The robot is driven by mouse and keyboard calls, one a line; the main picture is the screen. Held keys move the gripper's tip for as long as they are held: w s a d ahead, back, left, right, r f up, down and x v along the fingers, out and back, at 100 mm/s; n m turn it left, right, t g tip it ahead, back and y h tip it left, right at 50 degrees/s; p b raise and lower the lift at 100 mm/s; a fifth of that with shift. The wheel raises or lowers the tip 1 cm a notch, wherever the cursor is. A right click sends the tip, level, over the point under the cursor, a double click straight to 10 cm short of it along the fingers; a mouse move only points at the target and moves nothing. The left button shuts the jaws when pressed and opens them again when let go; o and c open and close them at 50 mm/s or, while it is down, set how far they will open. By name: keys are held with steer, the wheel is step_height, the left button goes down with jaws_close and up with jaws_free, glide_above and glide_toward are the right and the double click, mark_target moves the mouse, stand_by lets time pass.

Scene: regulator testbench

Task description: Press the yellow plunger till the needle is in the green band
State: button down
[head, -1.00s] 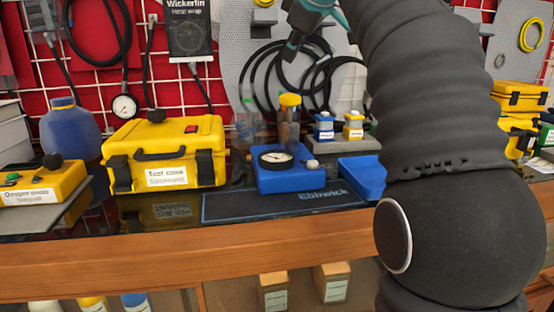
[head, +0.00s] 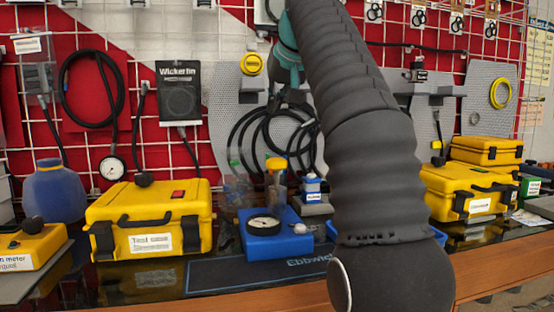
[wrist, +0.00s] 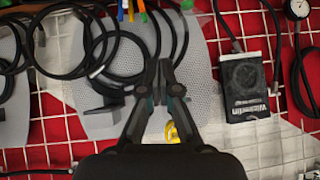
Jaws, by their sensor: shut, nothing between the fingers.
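The blue test block (head: 290,240) stands on the bench with a round dial (head: 263,226) on top. The dial's needle and green band are too small to make out. The yellow plunger (head: 276,164) caps a clear upright cylinder (head: 276,192) at the back of the block. My gripper (head: 291,98) is above the plunger and slightly right of it, apart from it. In the wrist view my gripper (wrist: 163,68) is shut and empty, with hoses and a grey panel behind it. The plunger cannot be made out in the wrist view.
A yellow case (head: 150,222) stands left of the block. A small blue-capped bottle (head: 311,185) stands close on its right. Black hoses (head: 250,140) hang behind on the grey panel. A dark mat (head: 285,273) lies in front, mostly bare.

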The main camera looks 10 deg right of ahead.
mark_target(278, 158)
steer(key=m, duration=0.2)
steer(key=s+m, duration=0.1)
steer(key=m, duration=0.4)
steer(key=shift+s+d+r+m, duration=0.15)
steer(key=shift+d+r+m, duration=0.05)
steer(key=shift+r+m, duration=0.15)
steer(key=shift+f, duration=0.2)
steer(key=shift+f, duration=1.7)
step_height(278, 158, down, 5)
steer(key=b, duration=0.4)
steer(key=shift+f, duration=0.15)
steer(key=shift+f, duration=0.25)
